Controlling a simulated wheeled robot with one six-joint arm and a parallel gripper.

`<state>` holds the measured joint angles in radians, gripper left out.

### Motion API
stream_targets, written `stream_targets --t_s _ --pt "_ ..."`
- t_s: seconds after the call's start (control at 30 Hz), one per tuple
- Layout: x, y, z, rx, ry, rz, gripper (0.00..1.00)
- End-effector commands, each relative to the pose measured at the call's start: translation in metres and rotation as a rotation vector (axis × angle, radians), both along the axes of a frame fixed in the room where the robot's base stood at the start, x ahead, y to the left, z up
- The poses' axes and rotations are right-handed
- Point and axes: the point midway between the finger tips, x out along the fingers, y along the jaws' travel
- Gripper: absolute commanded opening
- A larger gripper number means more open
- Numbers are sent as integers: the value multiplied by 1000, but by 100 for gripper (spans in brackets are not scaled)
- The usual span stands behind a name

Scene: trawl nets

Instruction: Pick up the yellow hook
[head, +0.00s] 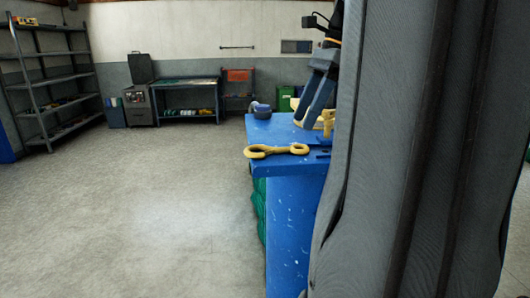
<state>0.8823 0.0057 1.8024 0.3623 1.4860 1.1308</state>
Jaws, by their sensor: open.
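The yellow hook (277,150) lies flat near the front left corner of the blue bench top (262,130), with its open curved end to the left and slightly over the edge. Its ring end points right. My gripper (306,118) shows above the bench, behind and to the right of the hook, pointing down. It is open and apart from the hook. A large grey column in front hides the right part of the bench and much of the arm.
A dark blue roll (261,111) sits at the back of the bench. Another yellow piece (327,121) is partly hidden near my gripper. Green netting (259,210) hangs below the bench. Shelves (52,85) and a worktable (185,97) stand at the back. The floor at left is clear.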

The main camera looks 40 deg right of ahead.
Motion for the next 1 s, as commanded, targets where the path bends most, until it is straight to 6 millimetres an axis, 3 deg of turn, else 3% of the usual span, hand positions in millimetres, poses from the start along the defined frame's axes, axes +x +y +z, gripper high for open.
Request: stream_targets --t_s 0.37,0.7,0.97,1.0 --pt "2 4 -27 8 3 -32 48" --pt "14 19 -65 7 3 -30 48" --pt "15 20 -68 6 2 -28 48" --pt "15 20 -68 6 2 -28 43"
